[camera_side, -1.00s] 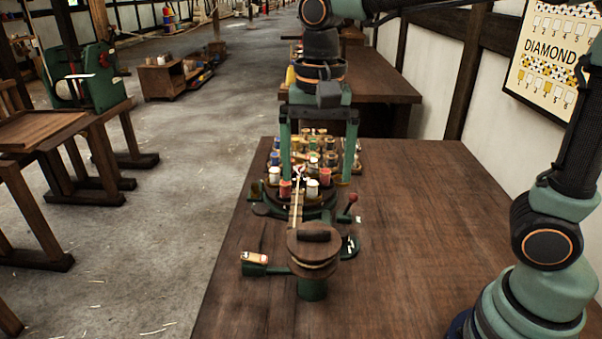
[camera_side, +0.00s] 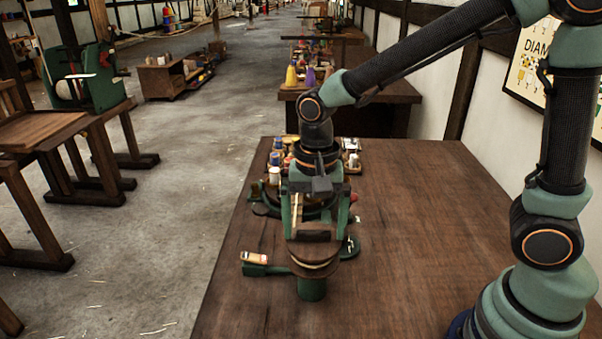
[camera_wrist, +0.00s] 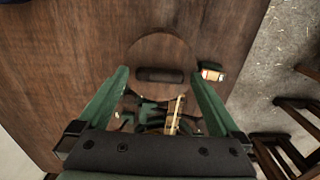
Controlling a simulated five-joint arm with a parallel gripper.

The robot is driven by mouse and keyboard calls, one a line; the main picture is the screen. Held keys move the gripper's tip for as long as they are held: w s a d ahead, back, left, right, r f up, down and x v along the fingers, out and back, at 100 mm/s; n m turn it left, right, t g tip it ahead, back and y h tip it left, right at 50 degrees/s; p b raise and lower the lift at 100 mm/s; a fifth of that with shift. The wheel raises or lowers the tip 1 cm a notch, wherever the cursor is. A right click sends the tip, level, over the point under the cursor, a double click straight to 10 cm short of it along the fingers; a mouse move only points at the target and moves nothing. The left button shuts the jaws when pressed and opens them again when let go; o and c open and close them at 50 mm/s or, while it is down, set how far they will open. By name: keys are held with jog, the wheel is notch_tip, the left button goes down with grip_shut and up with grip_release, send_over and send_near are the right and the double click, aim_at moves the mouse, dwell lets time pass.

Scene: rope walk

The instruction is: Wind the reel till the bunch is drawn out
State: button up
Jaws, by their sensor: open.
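The reel (camera_side: 313,262) is a round wooden drum on a green post at the near end of the bench. A dark bar handle (camera_wrist: 160,75) lies across its top; the drum top also shows in the wrist view (camera_wrist: 160,47). My gripper (camera_side: 314,230) is open above the reel, its green fingers apart. In the wrist view its fingertips (camera_wrist: 160,72) are to either side of the bar handle, not visibly touching it. The pale bunch (camera_wrist: 175,112) runs from the bobbin stand (camera_side: 262,210) toward the reel; my gripper partly hides it in the side view.
A small red and cream labelled piece (camera_side: 254,257) lies on a green arm left of the reel. A dark green bracket (camera_side: 350,247) sits to its right. Several coloured bobbins (camera_side: 274,175) stand behind, partly hidden by my gripper. The right of the bench (camera_side: 430,250) is clear.

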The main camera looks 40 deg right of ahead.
jog(key=c, duration=1.2)
jog(key=shift+c, duration=0.2)
jog(key=shift+n, duration=0.3)
jog(key=n, duration=0.3)
jog(key=shift+n, duration=1.9)
